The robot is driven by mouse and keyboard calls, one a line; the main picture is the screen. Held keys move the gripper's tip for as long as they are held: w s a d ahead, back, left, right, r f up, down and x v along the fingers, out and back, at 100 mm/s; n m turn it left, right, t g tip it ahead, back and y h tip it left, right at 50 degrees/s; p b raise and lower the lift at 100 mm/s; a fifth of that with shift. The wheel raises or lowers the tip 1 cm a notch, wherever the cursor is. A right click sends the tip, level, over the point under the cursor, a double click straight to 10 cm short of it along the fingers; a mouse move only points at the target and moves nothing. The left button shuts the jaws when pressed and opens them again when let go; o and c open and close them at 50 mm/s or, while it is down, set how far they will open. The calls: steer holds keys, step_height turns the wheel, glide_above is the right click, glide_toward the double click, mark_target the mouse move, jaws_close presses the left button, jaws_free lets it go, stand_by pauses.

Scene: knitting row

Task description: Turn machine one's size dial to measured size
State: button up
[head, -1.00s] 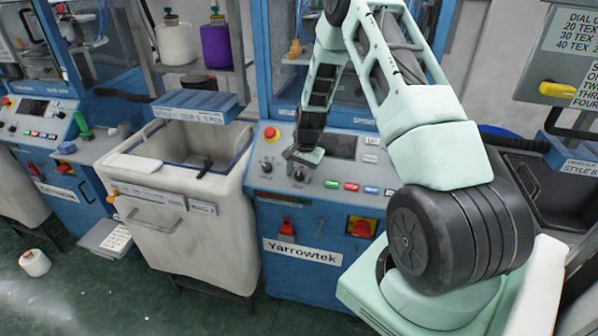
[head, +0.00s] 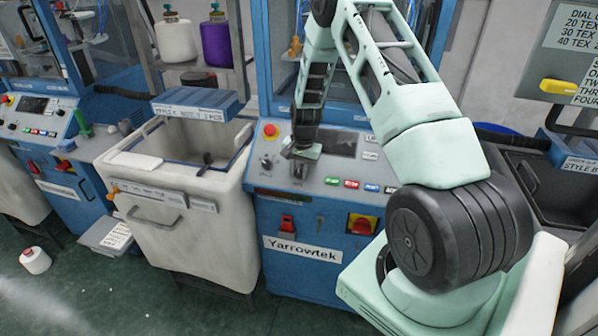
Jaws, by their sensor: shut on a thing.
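The machine in the middle, marked Yarrowtek, has a sloped grey control panel (head: 345,172) with a dark screen, a red emergency button (head: 270,131) and a row of coloured buttons. My gripper (head: 299,165) reaches down onto the left part of this panel, at a small dial (head: 299,171) just below it. The gripper is shut on the dial; its fingertips are small here and partly hide the dial. Another small dial (head: 266,163) sits to the left of it. The dial markings are too small to read.
A red switch (head: 287,224) and a red and yellow switch (head: 361,224) are on the machine's front. A sign (head: 572,40) hangs at right.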

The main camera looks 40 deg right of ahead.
steer(key=n+g+h+b, duration=0.1)
steer(key=n+g, duration=0.1)
steer(key=n, duration=0.1)
steer(key=shift+w, duration=0.2)
steer(key=shift+a+n+g+h+b, duration=0.1)
steer(key=shift+n+g+h+b, duration=0.55)
steer(key=shift+n, duration=0.75)
steer(key=shift+h, duration=0.35)
steer(key=o, duration=1)
steer(key=shift+g, duration=0.25)
steer(key=b+v, duration=0.4)
steer(key=v, duration=1.3)
steer(key=shift+r, duration=0.25)
steer(key=shift+a, duration=0.15)
